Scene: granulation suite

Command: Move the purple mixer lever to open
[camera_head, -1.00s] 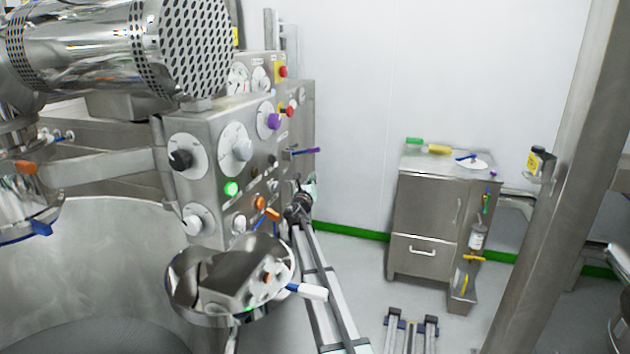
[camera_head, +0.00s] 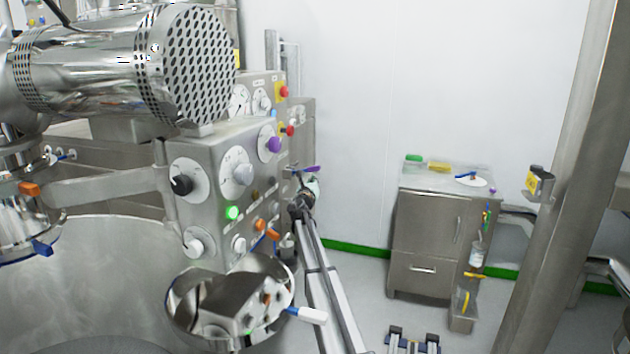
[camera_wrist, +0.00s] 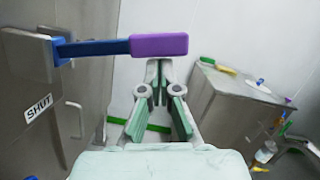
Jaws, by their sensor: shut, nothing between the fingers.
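The mixer lever has a blue shaft and a purple handle (camera_wrist: 160,45). In the wrist view it sticks out level to the right from a steel cabinet face, above a label reading SHUT (camera_wrist: 38,108). In the head view the purple handle (camera_head: 311,169) shows small, beyond the control panel. My gripper (camera_wrist: 159,66) is shut and empty, with its fingertips just under the handle in the wrist view. I cannot tell whether they touch it. In the head view my gripper (camera_head: 312,184) is small and close to the lever.
A steel control panel (camera_head: 215,150) with knobs, including a purple one (camera_head: 274,144), stands left of my arm. A steel bowl (camera_head: 178,310) is near its base. A steel cabinet (camera_head: 425,230) stands to the right by the white wall. The floor between is mostly clear.

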